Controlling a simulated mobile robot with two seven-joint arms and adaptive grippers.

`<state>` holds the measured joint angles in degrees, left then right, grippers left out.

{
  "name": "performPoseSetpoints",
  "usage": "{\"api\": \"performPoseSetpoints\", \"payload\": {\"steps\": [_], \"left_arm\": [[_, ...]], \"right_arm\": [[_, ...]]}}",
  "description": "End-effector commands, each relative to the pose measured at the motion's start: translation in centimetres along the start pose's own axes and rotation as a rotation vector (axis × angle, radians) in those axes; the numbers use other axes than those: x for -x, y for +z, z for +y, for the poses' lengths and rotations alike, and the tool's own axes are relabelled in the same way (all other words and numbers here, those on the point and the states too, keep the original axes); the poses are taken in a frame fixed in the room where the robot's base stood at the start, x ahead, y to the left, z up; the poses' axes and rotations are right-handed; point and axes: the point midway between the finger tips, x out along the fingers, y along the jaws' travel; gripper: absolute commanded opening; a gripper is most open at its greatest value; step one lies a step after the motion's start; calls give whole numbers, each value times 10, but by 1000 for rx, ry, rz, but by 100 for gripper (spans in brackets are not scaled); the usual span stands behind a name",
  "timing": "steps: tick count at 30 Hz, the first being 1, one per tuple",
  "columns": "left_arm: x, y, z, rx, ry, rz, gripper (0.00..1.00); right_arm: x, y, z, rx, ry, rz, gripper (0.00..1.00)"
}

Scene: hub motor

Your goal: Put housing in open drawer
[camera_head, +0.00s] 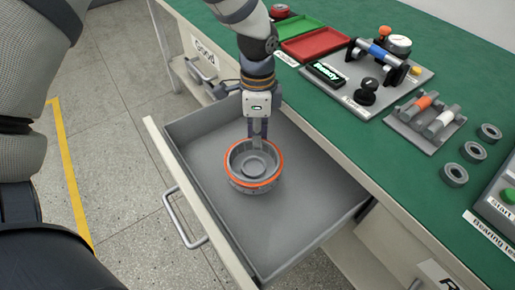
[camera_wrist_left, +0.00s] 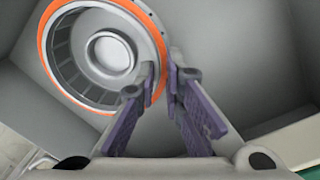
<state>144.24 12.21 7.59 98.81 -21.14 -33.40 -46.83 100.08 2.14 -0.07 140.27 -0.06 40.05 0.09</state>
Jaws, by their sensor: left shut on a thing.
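The housing (camera_head: 240,178) is a round grey ring-shaped part with an orange rim and a raised round hub inside. It is inside the open drawer (camera_head: 305,215), upright, over the middle of the grey floor; I cannot tell whether it touches the floor. My left gripper (camera_head: 257,145) points down and is shut on the housing's far wall. In the left wrist view, the two purple-padded fingers (camera_wrist_left: 163,75) pinch the rim of the housing (camera_wrist_left: 75,75). My right gripper is not in view.
The drawer handle (camera_head: 180,220) is at the drawer's front. Above the drawer, the green worktop (camera_head: 330,110) holds a red tray (camera_head: 316,45), a fixture plate (camera_head: 395,85), a holder with rollers (camera_head: 425,120) and several bearing rings (camera_head: 473,152). The drawer floor around the housing is clear.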

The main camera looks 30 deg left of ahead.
Motion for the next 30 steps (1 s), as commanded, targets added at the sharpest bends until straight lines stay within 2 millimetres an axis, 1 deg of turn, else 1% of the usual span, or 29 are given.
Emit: {"api": "performPoseSetpoints", "payload": {"steps": [1, 5, 9, 11, 16, 20, 21, 23, 30], "left_arm": [[-8, 0, -1, 0, 2, -1, 0], [-22, 0, -2, 0, 0, 0, 0], [-47, 0, -3, 1, 2, -1, 0], [-50, -1, -4, 1, -1, 1, 0], [-48, -1, -5, 1, -4, 3, 0], [-51, -1, -5, 1, -3, 2, 0], [-51, -1, -5, 1, -3, 2, 16], [-51, -1, -5, 1, -3, 2, 29], [-51, -1, -5, 1, -3, 2, 29]], "right_arm": [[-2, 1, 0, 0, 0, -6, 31], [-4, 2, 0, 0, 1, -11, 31], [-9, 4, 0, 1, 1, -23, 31], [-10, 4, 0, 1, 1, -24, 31], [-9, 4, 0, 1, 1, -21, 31], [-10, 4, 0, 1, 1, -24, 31], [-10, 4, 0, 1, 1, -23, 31], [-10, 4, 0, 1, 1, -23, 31], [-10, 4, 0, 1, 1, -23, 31]]}}
